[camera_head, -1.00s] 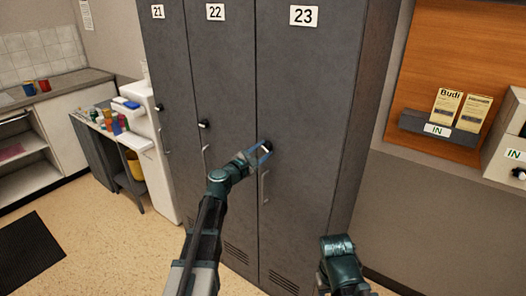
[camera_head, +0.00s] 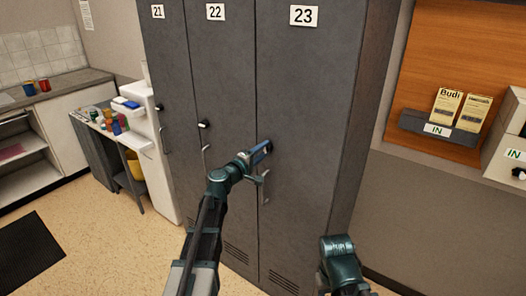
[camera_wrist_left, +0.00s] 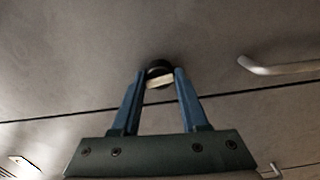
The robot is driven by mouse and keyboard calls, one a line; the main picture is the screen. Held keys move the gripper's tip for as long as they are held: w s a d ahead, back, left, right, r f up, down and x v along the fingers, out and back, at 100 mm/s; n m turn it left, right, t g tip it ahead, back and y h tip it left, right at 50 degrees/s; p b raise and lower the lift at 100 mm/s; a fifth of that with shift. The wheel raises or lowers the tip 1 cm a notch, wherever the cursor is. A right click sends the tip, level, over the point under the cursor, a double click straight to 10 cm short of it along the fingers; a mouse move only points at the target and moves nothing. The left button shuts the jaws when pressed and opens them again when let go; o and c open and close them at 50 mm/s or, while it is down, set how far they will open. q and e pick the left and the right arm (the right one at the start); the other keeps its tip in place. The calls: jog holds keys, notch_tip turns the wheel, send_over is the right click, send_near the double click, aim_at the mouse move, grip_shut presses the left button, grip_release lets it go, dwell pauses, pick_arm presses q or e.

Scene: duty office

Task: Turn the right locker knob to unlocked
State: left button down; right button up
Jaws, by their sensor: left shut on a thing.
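The right locker, number 23 (camera_head: 305,90), is dark grey and its door is shut. My left gripper (camera_head: 264,150) is at its knob and covers most of it in the head view. In the left wrist view the black knob (camera_wrist_left: 158,68) with a pale bar (camera_wrist_left: 159,81) sits between the blue fingertips of the left gripper (camera_wrist_left: 160,82), which are shut on it. The pale bar is slightly tilted. The locker handle (camera_head: 265,187) is just below the gripper, and it shows at the right in the wrist view (camera_wrist_left: 280,68). My right arm is low at the bottom right; its fingers are not visible.
Lockers 22 (camera_head: 222,80) and 21 (camera_head: 165,70) stand to the left, each with a black knob and a handle. A side table (camera_head: 92,124) with several small items is further left. A wall tray (camera_head: 437,130) with booklets hangs at the right.

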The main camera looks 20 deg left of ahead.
pick_arm(q)
jog(key=shift+m, duration=1)
jog(key=shift+c, duration=2.2)
grip_release()
jog(key=shift+s, duration=0.1)
jog(key=v, duration=1.3)
jog(key=shift+s, duration=0.3)
